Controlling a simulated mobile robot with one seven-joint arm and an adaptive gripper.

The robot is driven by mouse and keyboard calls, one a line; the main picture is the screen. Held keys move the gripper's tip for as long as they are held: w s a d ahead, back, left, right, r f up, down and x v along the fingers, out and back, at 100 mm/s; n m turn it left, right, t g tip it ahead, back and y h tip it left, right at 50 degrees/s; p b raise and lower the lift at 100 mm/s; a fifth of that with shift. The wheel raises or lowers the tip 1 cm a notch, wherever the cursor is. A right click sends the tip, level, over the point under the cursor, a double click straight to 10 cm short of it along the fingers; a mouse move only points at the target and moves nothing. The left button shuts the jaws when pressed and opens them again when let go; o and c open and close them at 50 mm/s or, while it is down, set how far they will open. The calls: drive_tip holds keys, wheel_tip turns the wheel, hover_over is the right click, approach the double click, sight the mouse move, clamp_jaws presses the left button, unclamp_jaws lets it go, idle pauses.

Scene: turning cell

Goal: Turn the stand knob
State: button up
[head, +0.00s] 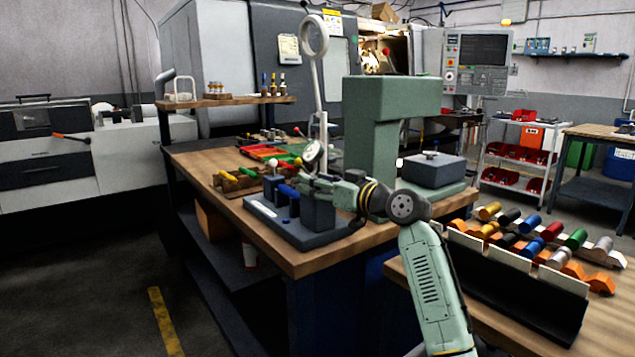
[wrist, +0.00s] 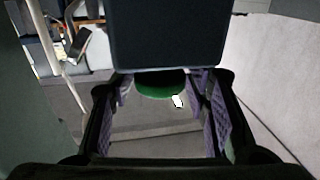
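In the wrist view a green round part (wrist: 160,84), apparently the knob, shows under a dark block (wrist: 167,35). A small white mark is on or just below it. My gripper (wrist: 163,88) is open, with its purple-padded fingers to the left and right of the green part. I cannot tell whether they touch it. In the head view my gripper (head: 318,184) reaches left over a dark stand base (head: 290,226) with upright blocks on the bench. A round dial gauge (head: 312,153) stands just above it. The green part cannot be made out behind my gripper there.
A large green stand (head: 390,105) rises behind my arm on the wooden bench (head: 208,160). A grey block (head: 431,170) sits on its foot. Coloured-handled tools (head: 238,180) lie to the left. A rack of coloured cylinders (head: 515,290) stands at the right.

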drive_tip(key=c, duration=0.8)
drive_tip(key=shift+c, duration=0.2)
drive_tip(key=m+t+h, duration=0.2)
drive_tip(key=shift+s+a+h+b, duration=0.1)
drive_tip(key=shift+h+b, duration=0.2)
drive_tip(key=m+t+h, duration=0.1)
drive_tip(key=m+h, duration=0.1)
drive_tip(key=h, duration=0.1)
drive_tip(key=m+t+h, duration=0.2)
drive_tip(key=h, duration=0.1)
drive_tip(key=shift+a+m, duration=0.1)
drive_tip(key=shift+m, duration=0.2)
drive_tip(key=m+h, duration=0.1)
drive_tip(key=h, duration=0.1)
drive_tip(key=m+h, duration=0.2)
drive_tip(key=h, duration=0.1)
drive_tip(key=shift+f+m+h, duration=0.1)
drive_tip(key=shift+m+h, duration=0.2)
drive_tip(key=shift+m+g+h, duration=0.5)
drive_tip(key=shift+m+h, duration=1.3)
drive_tip(key=shift+h, duration=1.1)
drive_tip(key=shift+d, duration=0.2)
